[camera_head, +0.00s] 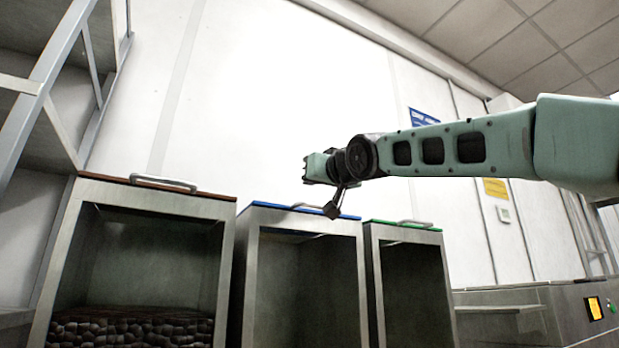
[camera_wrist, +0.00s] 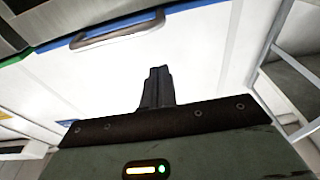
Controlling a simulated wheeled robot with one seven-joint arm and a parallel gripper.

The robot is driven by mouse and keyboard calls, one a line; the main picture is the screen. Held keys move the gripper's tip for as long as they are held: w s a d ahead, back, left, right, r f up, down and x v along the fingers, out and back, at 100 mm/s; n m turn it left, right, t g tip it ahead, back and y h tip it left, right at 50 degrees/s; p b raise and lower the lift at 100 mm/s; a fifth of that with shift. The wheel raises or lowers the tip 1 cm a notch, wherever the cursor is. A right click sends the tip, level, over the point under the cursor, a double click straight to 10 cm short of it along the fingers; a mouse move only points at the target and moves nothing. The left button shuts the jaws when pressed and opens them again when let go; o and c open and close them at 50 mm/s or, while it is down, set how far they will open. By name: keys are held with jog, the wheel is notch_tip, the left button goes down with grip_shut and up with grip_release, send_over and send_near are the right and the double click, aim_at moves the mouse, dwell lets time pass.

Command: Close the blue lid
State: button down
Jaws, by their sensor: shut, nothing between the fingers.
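The blue lid (camera_head: 272,206) lies flat across the top of the middle metal bin (camera_head: 242,265), with a grey handle on it. In the wrist view a blue edge (camera_wrist: 52,44) and a metal handle (camera_wrist: 117,31) show near the top.
A bin with a brown lid (camera_head: 125,182) and dark lumps inside stands left. A green-lidded bin (camera_head: 405,226) stands right. All three have open fronts. A metal rack (camera_head: 45,80) is at far left; a machine with a yellow screen (camera_head: 595,308) is at lower right.

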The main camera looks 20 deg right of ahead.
jog(key=s+d+f+b, duration=0.1)
jog(key=s+f, duration=0.3)
jog(key=s, duration=0.4)
jog(key=shift+s+d+f+b, duration=0.3)
jog(key=shift+d+f+b, duration=0.05)
jog(key=shift+f+b, duration=0.05)
